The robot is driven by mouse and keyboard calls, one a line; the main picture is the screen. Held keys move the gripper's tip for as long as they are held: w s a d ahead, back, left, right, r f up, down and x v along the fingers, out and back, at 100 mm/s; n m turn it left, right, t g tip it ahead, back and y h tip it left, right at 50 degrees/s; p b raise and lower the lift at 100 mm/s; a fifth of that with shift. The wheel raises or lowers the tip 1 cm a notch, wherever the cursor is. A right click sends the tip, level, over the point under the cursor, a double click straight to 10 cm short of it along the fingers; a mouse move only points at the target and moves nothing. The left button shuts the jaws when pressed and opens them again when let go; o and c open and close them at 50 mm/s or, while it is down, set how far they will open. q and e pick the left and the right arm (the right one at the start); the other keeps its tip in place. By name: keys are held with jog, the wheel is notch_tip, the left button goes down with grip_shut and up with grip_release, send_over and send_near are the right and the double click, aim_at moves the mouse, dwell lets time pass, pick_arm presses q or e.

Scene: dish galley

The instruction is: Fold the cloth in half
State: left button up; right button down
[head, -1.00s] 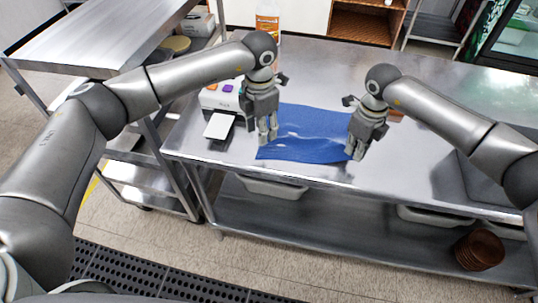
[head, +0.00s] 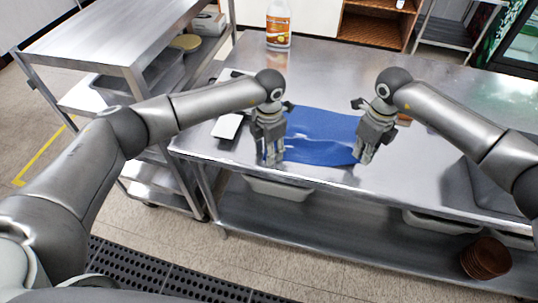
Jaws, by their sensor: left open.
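The blue cloth (head: 322,124) lies on the steel table, with a ridge or crease running across its nearer part. My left gripper (head: 271,161) points down at the cloth's near left corner, with its jaws open; it hides the cloth's left edge there. My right gripper (head: 364,158) points down at the near right corner. Its fingertips overlap the cloth's edge, and I cannot tell whether they hold it.
A bottle with an orange label (head: 278,26) stands at the back. A white card (head: 228,127) lies left of my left gripper. A steel shelf cart (head: 95,45) stands at the left.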

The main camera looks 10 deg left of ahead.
pick_arm(q)
jog(key=shift+f, duration=0.3)
jog(key=shift+s, duration=0.1)
grip_shut()
dwell(0.5)
jog(key=shift+r, duration=2.55)
